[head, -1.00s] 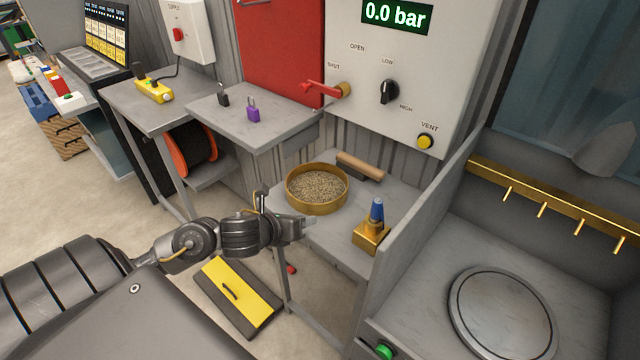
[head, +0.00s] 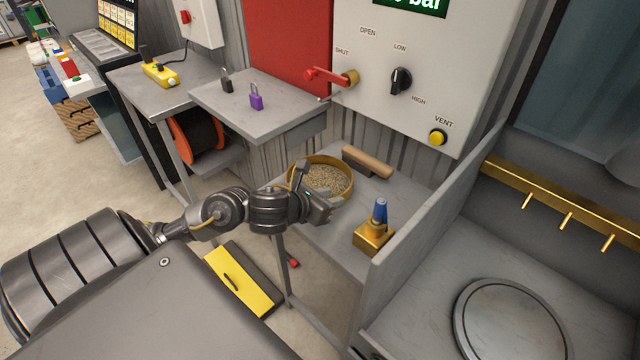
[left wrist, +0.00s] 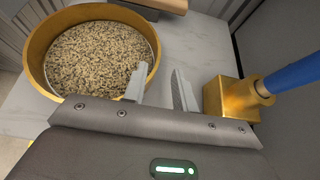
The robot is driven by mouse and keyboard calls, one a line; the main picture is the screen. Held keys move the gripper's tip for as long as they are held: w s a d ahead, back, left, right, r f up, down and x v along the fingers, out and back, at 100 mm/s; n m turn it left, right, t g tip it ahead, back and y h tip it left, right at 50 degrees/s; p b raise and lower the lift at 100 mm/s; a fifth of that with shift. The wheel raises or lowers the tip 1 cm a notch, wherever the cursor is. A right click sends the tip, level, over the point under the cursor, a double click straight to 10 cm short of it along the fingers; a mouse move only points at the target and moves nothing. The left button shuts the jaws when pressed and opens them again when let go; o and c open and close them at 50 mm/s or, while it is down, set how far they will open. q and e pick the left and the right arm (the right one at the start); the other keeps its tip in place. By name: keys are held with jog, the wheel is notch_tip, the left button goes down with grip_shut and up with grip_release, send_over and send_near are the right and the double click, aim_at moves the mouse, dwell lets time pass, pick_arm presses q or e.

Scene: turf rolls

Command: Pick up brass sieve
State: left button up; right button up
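The brass sieve (head: 343,186) is a round, brass-coloured pan full of tan and dark grains. It sits on the grey bench shelf, and my left arm hides part of its near side in the head view. It also shows at the upper left of the left wrist view (left wrist: 38,62). My left gripper (head: 318,190) is at the sieve's near right side, over the shelf. In the left wrist view its two fingers (left wrist: 160,90) stand apart with nothing between them; the left finger is close to the sieve's rim. I cannot tell whether it touches. My right gripper is not in view.
A brass block with a blue handle (head: 374,236) stands right of the sieve, close to my left gripper in the wrist view. A wooden-handled brush (head: 367,160) lies behind the sieve. A grey partition (head: 430,225) bounds the shelf on the right. Padlocks stand on the upper shelf (head: 285,125).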

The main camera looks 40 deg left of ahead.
aim_at(342, 195)
pick_arm(q)
jog(key=shift+x, duration=2.7)
jog(key=shift+a, duration=0.15)
grip_shut()
